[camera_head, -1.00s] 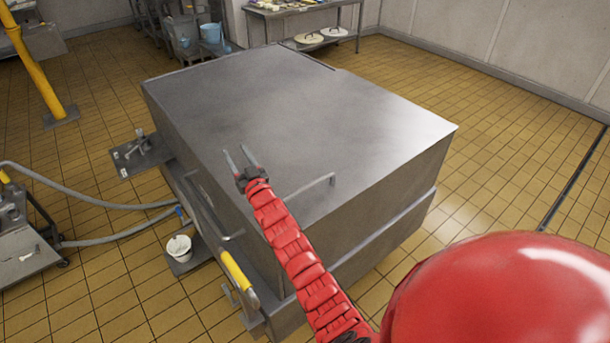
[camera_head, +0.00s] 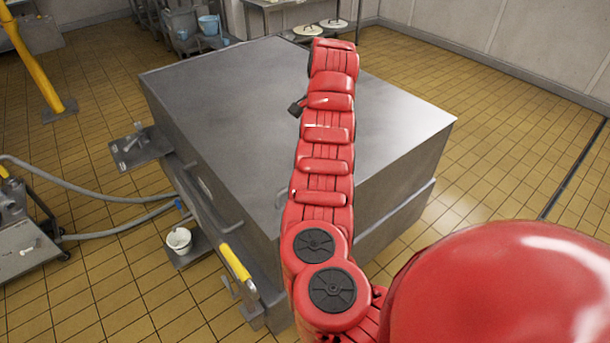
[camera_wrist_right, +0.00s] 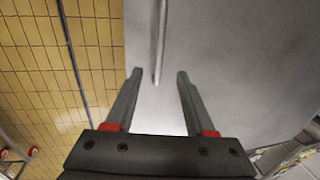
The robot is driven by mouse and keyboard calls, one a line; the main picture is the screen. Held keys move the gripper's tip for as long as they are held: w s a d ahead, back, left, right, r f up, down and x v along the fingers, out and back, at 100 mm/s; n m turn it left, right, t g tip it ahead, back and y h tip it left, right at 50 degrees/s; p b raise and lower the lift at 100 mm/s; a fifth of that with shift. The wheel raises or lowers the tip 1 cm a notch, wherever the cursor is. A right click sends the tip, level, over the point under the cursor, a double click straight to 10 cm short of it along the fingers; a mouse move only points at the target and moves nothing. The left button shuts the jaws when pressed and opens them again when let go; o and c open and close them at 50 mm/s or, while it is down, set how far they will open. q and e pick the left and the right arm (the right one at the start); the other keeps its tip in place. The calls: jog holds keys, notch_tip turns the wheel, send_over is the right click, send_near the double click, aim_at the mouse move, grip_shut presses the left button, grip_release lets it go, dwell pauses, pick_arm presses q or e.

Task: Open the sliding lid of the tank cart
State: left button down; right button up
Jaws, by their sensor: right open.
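The tank cart (camera_head: 405,180) is a large grey metal box with a flat lid (camera_head: 220,110) on top that looks shut. My right gripper is hidden behind the arm there. In the right wrist view the gripper (camera_wrist_right: 159,73) is open, and the thin metal handle (camera_wrist_right: 160,40) runs down from the top edge, its end between the fingertips. I cannot tell whether a finger touches it. My left gripper is not in view.
A yellow grip (camera_head: 235,262) sticks out at the cart's near left side. A white bucket (camera_head: 179,240) stands beside the cart, with grey hoses (camera_head: 110,233) leading left. A shelf table (camera_head: 300,15) stands behind. The tiled floor on the right (camera_head: 510,150) is clear.

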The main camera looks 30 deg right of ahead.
jog(key=w+f, duration=0.1)
jog(key=f, duration=0.4)
jog(key=w+f+p, duration=0.1)
jog(key=f, duration=0.4)
jog(key=w+f, duration=0.1)
jog(key=f, duration=0.4)
jog(key=shift+w+f, duration=0.1)
jog(key=shift+f, duration=0.1)
jog(key=shift+w+f, duration=0.1)
jog(key=shift+f, duration=0.65)
grip_shut()
